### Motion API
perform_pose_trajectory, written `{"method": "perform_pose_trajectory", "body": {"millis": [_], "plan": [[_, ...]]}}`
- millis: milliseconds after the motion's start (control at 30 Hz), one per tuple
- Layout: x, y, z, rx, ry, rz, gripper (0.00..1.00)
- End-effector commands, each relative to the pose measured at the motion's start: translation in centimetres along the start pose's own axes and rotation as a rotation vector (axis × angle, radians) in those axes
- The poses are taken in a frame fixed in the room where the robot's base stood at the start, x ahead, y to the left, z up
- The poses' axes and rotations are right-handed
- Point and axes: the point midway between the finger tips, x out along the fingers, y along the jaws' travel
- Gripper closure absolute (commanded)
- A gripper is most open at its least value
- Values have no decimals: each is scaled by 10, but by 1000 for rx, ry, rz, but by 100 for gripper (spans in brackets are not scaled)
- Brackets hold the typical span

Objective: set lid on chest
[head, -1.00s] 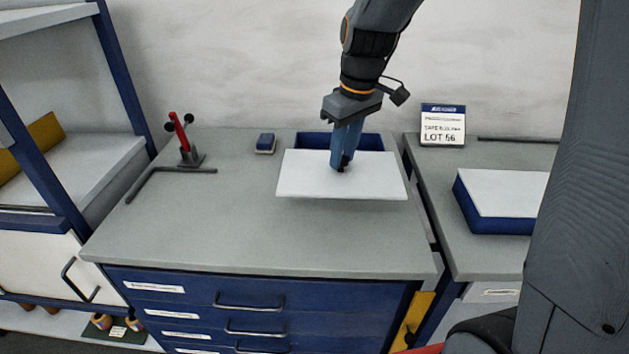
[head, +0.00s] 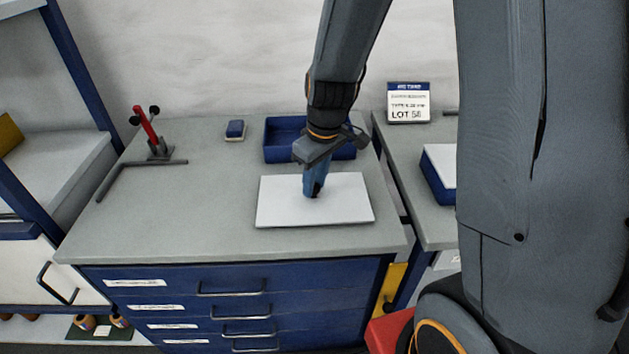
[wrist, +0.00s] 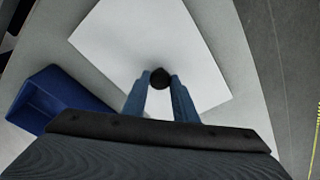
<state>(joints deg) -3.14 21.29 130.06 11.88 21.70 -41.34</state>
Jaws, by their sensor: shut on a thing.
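The lid (head: 345,205) is a flat white panel with a small black knob, lying level in front of the chest, at or just above the grey worktop. I cannot tell whether it touches. My gripper (head: 314,192) points down at the lid's middle and is shut on the knob. In the wrist view the fingers (wrist: 160,88) flank the dark knob over the white lid (wrist: 130,40). The chest (head: 278,155) is an open blue box at the back of the worktop, partly hidden by my arm. It also shows at the left of the wrist view (wrist: 35,95).
A red-handled clamp (head: 146,125) and a dark angled bar (head: 135,163) lie at the left. A side table at the right bears a blue box with a white top (head: 437,172) and a lot sign (head: 408,103). The worktop's left-front is clear.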

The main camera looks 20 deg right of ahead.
Motion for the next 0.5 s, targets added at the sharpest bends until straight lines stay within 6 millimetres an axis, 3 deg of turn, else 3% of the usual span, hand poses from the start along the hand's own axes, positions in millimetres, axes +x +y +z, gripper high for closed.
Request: {"method": "perform_pose_trajectory", "body": {"millis": [433, 467, 500], "plan": [[7, 0, 1, -1, 1, 1, 100], [7, 0, 1, -1, 0, 1, 71], [6, 0, 1, -1, 0, 1, 64]]}}
